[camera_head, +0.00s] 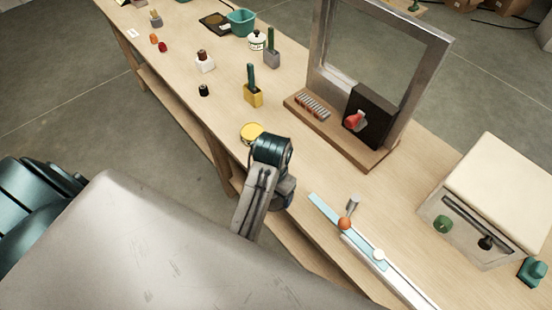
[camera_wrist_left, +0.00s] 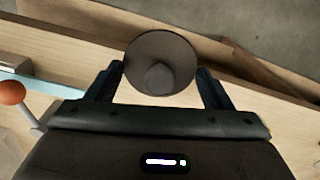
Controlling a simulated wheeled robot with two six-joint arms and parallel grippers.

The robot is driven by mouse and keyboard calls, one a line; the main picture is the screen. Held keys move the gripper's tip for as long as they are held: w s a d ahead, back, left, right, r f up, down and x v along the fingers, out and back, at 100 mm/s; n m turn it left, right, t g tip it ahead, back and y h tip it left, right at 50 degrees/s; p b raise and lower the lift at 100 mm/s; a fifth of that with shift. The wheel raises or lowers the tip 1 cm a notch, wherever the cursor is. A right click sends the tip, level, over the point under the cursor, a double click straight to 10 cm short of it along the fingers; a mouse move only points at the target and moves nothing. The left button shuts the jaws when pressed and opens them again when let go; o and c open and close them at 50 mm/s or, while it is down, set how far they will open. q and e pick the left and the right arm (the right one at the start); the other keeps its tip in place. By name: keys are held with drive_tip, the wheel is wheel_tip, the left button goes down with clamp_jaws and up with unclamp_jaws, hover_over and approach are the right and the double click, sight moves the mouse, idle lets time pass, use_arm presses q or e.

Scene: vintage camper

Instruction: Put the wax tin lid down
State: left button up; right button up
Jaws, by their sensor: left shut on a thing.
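The wax tin lid (camera_wrist_left: 135,62) is a round, dark grey-brown disc with a knob in its middle. In the left wrist view it sits between the two dark fingers of my left gripper (camera_wrist_left: 160,80), which is shut on it. A low round tin with a yellow top (camera_head: 250,131) stands on the bench just beyond my wrist. Whether the lid touches the bench is not clear. My right gripper is out of view.
A blue-and-white rail with an orange knob (camera_head: 344,223) lies to the right of my gripper. A metal frame on a wooden base (camera_head: 375,164) stands behind. A cream box (camera_head: 497,190) is at the right. A yellow holder (camera_head: 253,97) stands beyond the tin.

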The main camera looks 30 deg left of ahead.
use_arm(q)
drive_tip(key=w+a, duration=0.1)
drive_tip(key=w, duration=0.1)
drive_tip(key=w+a, duration=0.1)
drive_tip(key=w, duration=0.2)
drive_tip(key=w+a, duration=0.1)
drive_tip(key=w, duration=0.2)
drive_tip(key=shift+a+f, duration=0.3)
drive_tip(key=shift+a, duration=0.05)
drive_tip(key=w, duration=0.1)
drive_tip(key=w+a+p, duration=0.1)
drive_tip(key=w, duration=0.1)
drive_tip(key=w+a+p, duration=0.1)
drive_tip(key=w, duration=0.1)
drive_tip(key=shift+f, duration=0.2)
drive_tip(key=shift+w+a+f+p, duration=0.1)
drive_tip(key=shift+w+a+p, duration=0.3)
drive_tip(key=shift+w, duration=0.4)
wheel_tip(320, 180, down, 3)
drive_tip(key=shift+s+r+p, duration=0.1)
drive_tip(key=shift+p, duration=0.6)
drive_tip(key=shift+f, duration=0.45)
drive_tip(key=shift+f, duration=0.1)
drive_tip(key=o, duration=1)
